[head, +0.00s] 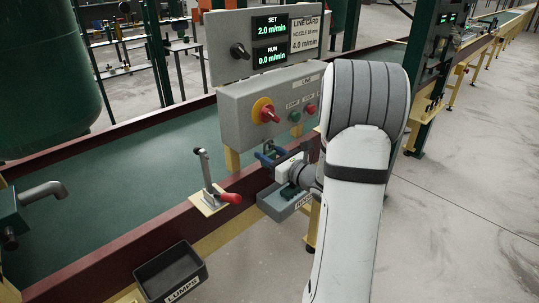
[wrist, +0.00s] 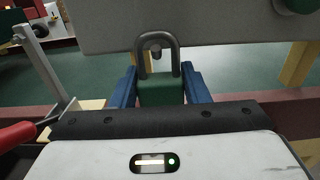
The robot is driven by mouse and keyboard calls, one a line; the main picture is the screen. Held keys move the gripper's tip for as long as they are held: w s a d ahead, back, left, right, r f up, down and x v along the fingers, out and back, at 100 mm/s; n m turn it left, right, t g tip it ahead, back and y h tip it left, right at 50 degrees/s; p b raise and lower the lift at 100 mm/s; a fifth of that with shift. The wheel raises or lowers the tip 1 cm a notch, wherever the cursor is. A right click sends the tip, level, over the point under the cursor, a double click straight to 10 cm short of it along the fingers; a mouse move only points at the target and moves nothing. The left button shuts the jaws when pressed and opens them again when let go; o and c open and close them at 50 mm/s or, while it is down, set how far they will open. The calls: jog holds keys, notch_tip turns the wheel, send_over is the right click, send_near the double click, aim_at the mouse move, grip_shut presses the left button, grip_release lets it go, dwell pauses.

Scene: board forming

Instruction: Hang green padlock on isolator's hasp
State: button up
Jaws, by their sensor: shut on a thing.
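My gripper (wrist: 160,92) is shut on the green padlock (wrist: 161,90), its blue fingers on either side of the body. The padlock is upright, with its grey shackle pointing up in front of the grey control box's lower part. A small dark rounded part (wrist: 155,51) shows through the shackle loop; I cannot tell whether it is the hasp or whether it touches the shackle. In the head view my gripper (head: 268,156) is just below the control box (head: 240,104). The isolator (head: 266,111), a red knob on a yellow disc, is on the box's front. The hasp is not clearly visible.
A grey tray (head: 283,208) with dark green contents is below my gripper. A red-handled lever clamp (head: 229,197) stands on the conveyor's edge to the left. A black lumps bin (head: 170,276) is at the front. Green and red buttons are right of the isolator.

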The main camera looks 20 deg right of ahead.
jog(key=shift+f, duration=0.15)
dwell(0.3)
jog(key=o, duration=1.1)
